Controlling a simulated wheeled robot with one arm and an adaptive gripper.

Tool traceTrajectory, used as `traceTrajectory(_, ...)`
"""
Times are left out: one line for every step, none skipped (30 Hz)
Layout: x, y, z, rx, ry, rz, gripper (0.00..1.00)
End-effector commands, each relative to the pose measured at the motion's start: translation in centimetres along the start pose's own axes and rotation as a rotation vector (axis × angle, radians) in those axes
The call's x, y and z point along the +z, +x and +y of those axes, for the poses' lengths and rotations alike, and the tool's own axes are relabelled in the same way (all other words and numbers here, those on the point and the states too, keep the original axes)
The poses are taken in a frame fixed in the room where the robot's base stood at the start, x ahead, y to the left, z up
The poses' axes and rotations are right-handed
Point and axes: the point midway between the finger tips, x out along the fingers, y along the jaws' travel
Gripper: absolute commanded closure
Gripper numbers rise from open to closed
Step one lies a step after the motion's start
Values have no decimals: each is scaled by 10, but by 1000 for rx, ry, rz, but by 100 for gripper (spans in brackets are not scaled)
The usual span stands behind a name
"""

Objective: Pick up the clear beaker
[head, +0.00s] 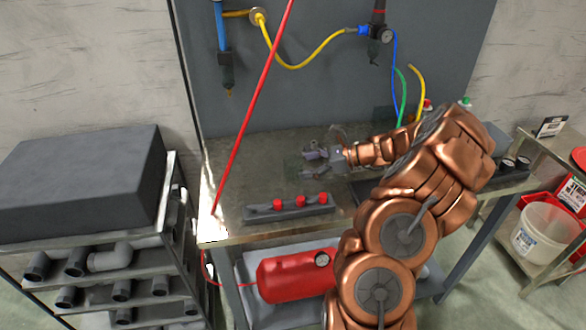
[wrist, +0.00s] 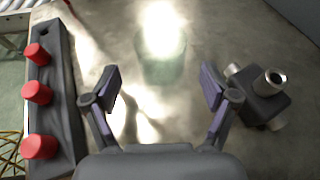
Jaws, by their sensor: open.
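The clear beaker (wrist: 162,72) shows faintly in the wrist view as a see-through, greenish round shape on the bench, with bright glare over its far part. Its exact outline is hard to tell. In the head view it is too faint to make out surely. My gripper (wrist: 160,88) is open and empty, one finger on each side, with the beaker ahead between the fingertips. In the head view my gripper (head: 309,163) is low over the workbench (head: 240,160), pointing left. I cannot tell whether the fingers touch the beaker.
A dark block with red knobs (wrist: 38,92) lies left of my gripper in the wrist view, nearer the bench front in the head view (head: 290,210). A dark metal fitting (wrist: 265,90) stands close to the right finger. A red pole (head: 250,110) slants across the bench's left side.

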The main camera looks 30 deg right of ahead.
Motion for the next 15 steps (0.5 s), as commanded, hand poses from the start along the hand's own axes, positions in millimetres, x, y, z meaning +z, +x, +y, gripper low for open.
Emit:
traceTrajectory(1, 3, 0, 1, 0, 0, 15)
traceTrajectory(2, 4, 0, 2, 0, 0, 15)
traceTrajectory(2, 7, 0, 2, -1, 0, 15)
traceTrajectory(3, 9, 0, 3, -1, 0, 15)
traceTrajectory(4, 12, 0, 3, -1, 0, 15)
traceTrajectory(5, 17, 0, 3, -1, 0, 15)
traceTrajectory(6, 21, -1, 2, 0, 0, 15)
traceTrajectory(7, 25, -1, 2, 0, 0, 15)
traceTrajectory(8, 30, -2, 2, 0, 2, 15)
traceTrajectory(7, 35, -2, 1, -1, 1, 15)
traceTrajectory(6, 39, -2, 1, -1, 0, 15)
traceTrajectory(7, 44, -2, 1, -1, 0, 15)
traceTrajectory(6, 46, -2, 1, 0, -1, 15)
traceTrajectory(6, 48, -2, 0, 0, -1, 15)
traceTrajectory(5, 50, -2, 0, 0, -1, 15)
